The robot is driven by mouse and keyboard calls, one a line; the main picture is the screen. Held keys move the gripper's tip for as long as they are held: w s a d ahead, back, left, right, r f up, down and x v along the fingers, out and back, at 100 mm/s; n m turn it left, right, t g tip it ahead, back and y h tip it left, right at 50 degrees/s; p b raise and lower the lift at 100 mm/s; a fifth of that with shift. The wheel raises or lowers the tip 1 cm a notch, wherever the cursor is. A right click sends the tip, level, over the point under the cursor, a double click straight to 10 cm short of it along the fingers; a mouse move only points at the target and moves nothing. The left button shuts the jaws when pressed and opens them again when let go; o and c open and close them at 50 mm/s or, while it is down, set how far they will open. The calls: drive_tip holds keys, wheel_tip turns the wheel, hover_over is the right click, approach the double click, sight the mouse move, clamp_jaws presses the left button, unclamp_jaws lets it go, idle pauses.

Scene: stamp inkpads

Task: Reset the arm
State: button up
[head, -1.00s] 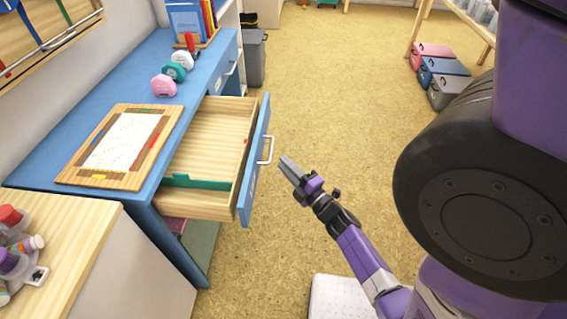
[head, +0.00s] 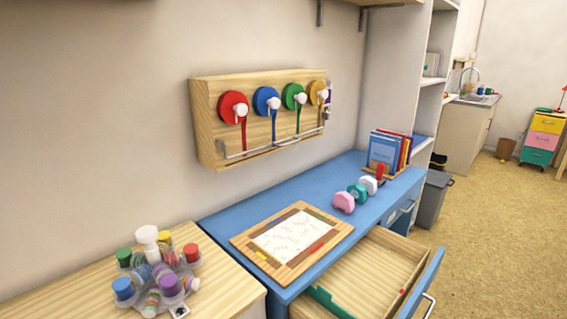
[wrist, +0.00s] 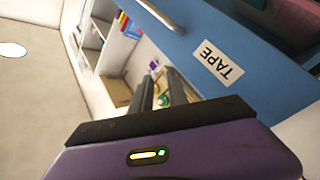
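My gripper (wrist: 162,88) shows in the wrist view with its two dark fingers apart and nothing held between them; a strip of background shows in the gap. A blue drawer front (wrist: 235,50) with a white TAPE label (wrist: 217,62) and a pale handle (wrist: 160,15) is close beyond it. My gripper and arm are out of the head view now. In the head view the open drawer (head: 368,271) of the blue desk (head: 225,222) sticks out at the lower right. A green strip lies inside it.
A framed paper board (head: 292,238), a pink roll (head: 343,203) and other rolls lie on the desk. A marker rack (head: 160,270) stands on the wooden cabinet at left. A wall holder (head: 207,140) carries coloured tape reels.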

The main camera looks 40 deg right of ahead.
drive_tip(key=s+a+r+y+p, duration=0.1)
drive_tip(key=a+r+y, duration=0.3)
drive_tip(key=a, duration=0.6)
drive_tip(key=s+a+r+m+y+p, duration=0.1)
drive_tip(key=s+a+r+y+p, duration=0.1)
drive_tip(key=a, duration=0.9)
drive_tip(key=s+a+r+y+p, duration=0.2)
drive_tip(key=s+a+r+y, duration=0.2)
drive_tip(key=a, duration=0.6)
wheel_tip(320, 180, up, 4)
drive_tip(key=shift+a+f+m+y, duration=0.2)
drive_tip(key=shift+a+m+y, duration=0.1)
drive_tip(key=shift+y, duration=0.8)
